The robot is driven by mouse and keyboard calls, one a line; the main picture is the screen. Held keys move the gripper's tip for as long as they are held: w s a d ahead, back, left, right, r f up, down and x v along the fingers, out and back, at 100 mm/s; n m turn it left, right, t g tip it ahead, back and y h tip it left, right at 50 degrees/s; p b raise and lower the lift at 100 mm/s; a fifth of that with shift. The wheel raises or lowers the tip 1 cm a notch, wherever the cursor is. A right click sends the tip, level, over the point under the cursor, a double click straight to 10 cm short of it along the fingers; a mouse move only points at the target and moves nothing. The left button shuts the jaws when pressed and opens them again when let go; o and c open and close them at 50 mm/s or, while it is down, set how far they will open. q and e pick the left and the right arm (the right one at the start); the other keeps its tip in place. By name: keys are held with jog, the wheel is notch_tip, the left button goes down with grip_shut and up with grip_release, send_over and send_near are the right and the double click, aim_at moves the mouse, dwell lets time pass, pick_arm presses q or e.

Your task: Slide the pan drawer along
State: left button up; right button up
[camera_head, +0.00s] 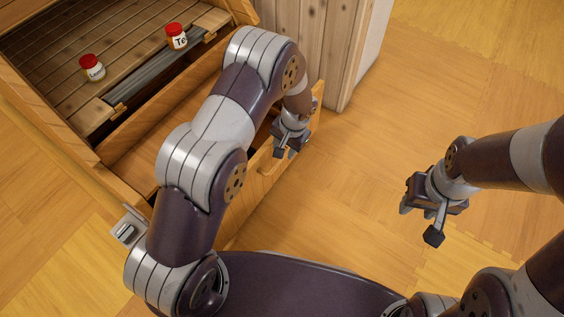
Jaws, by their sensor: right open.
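The pan drawer (139,164) is a light wooden drawer that stands pulled out from the cabinet at the upper left. Its front panel (247,203) faces right and shows a wooden handle (273,163). My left arm crosses over the drawer and hides much of its inside. My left gripper (284,152) points down at the drawer's front, close to the handle; whether it touches is unclear, and its jaw state cannot be made out. My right gripper (422,221) is open and empty above the floor, well right of the drawer.
Two red-lidded jars, one on the left (92,67) and one on the right (176,37), stand on the slatted wooden surface (50,75) of the cabinet. A plank-sided wooden unit (325,45) stands behind the drawer. The wooden floor (450,80) at right is clear.

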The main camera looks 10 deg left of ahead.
pick_arm(q)
jog(key=f, duration=0.1)
jog(key=f+b, duration=0.1)
jog(key=f, duration=0.1)
jog(key=a+f+b, duration=0.1)
jog(key=f, duration=0.1)
jog(key=shift+w+f, duration=0.15)
jog(key=shift+f, duration=0.05)
pick_arm(e)
notch_tip(320, 180, down, 3)
jog(key=shift+f, duration=0.15)
pick_arm(q)
grip_shut()
jog(key=shift+w+a+r, duration=0.15)
jog(key=shift+a, duration=0.25)
jog(key=w+a+p, duration=0.2)
jog(key=a, duration=0.5)
jog(key=w+a+p, duration=0.2)
jog(key=w+a, duration=0.1)
jog(key=a, duration=0.5)
jog(key=shift+w, duration=0.3)
pick_arm(e)
notch_tip(320, 180, up, 4)
jog(key=shift+r, duration=0.1)
pick_arm(q)
jog(key=shift+a, duration=0.15)
pick_arm(e)
jog(key=shift+d, duration=0.1)
